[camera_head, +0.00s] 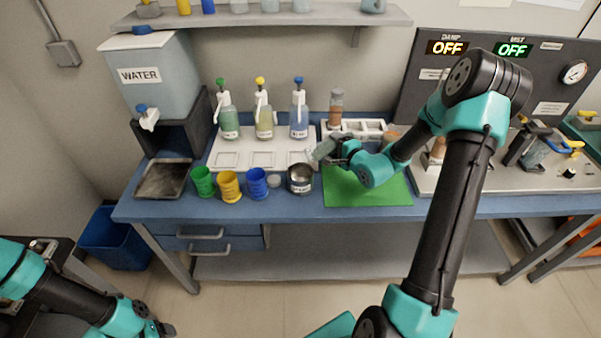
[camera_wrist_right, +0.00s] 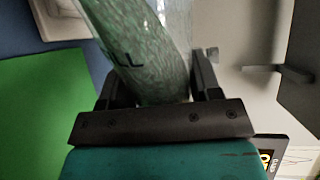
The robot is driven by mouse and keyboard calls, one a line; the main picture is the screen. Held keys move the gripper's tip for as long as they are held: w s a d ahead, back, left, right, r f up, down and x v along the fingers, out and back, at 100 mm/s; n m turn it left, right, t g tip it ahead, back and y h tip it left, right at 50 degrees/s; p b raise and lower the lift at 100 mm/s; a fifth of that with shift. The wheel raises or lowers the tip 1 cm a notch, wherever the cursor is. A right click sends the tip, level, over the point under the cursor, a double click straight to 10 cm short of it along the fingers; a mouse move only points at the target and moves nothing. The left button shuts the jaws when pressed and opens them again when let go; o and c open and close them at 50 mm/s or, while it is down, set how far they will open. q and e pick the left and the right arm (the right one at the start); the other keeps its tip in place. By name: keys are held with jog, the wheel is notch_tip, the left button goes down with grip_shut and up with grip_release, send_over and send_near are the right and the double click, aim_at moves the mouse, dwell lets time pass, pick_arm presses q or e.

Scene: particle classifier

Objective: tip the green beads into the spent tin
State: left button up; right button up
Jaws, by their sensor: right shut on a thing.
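My right gripper (camera_head: 338,151) is shut on a clear jar (camera_head: 322,149) and holds it tilted well over, up off the mat. The wrist view shows the jar (camera_wrist_right: 140,50) between the fingers (camera_wrist_right: 155,95), with mottled green beads inside and dark lettering on its side. The jar's far end points left, above and slightly right of the spent tin (camera_head: 300,187), a small grey metal tin with a pale label on the blue bench. I cannot tell whether beads are falling. My left gripper (camera_head: 160,328) is low at the left, away from the bench; its jaws are unclear.
Green, yellow and blue cups (camera_head: 228,186) stand left of the tin, with a small grey lid-like disc (camera_head: 273,181) between. Several pump bottles (camera_head: 264,115) stand behind on a white tray (camera_head: 225,160). A green mat (camera_head: 365,193) lies right of the tin.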

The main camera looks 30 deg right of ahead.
aim_at(328, 141)
jog(key=shift+a+r+n+h, duration=0.15)
jog(key=shift+a+r+n, duration=0.05)
jog(key=shift+r+n, duration=0.45)
jog(key=shift+a+r+n+h, duration=0.15)
jog(key=shift+r+n, duration=0.35)
jog(key=shift+r, duration=0.25)
jog(key=shift+a+r+n+h, duration=0.1)
jog(key=shift+a+r+n, duration=0.1)
jog(key=shift+r+n, duration=0.45)
dwell(0.9)
jog(key=shift+a+r+n+h, duration=0.15)
jog(key=shift+a+r+n, duration=0.4)
jog(key=shift+r+n, duration=0.25)
jog(key=shift+a+r+n+h, duration=0.15)
jog(key=shift+a+r+n, duration=0.5)
jog(key=shift+r, duration=0.25)
dwell(3.1)
